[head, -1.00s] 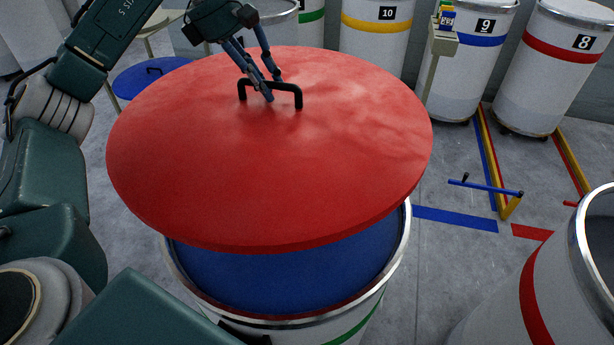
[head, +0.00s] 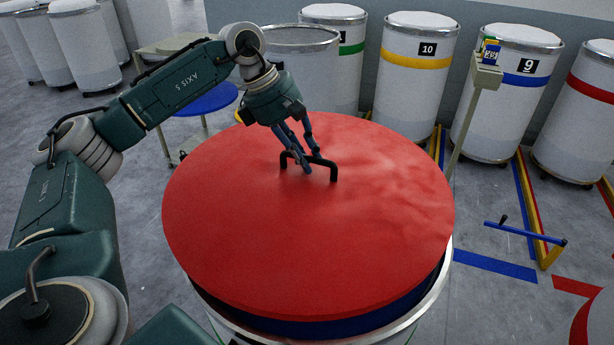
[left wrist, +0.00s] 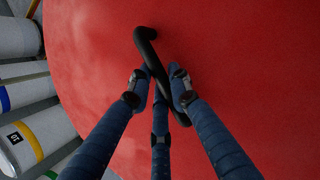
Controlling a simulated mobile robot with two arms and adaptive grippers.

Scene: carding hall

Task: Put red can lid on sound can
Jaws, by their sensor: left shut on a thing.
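The large round red can lid (head: 250,240) has a black bar handle (head: 333,172), which also shows in the left wrist view (left wrist: 146,34). My left gripper (head: 303,165) is shut on this handle, with its blue fingers around it in the left wrist view (left wrist: 162,92). A strip of the blue inside shows below the lid's near edge, so the lid appears apart from the rim there. The lid hides most of the can. My right gripper is not in view.
Several white cans stand behind, including yellow-banded can 10 (head: 415,85) and blue-banded can 9 (head: 500,110). A post with a small box (head: 488,75) stands behind right. A blue disc (head: 208,100) lies at the back left. A low blue-and-yellow bar (head: 525,233) stands right.

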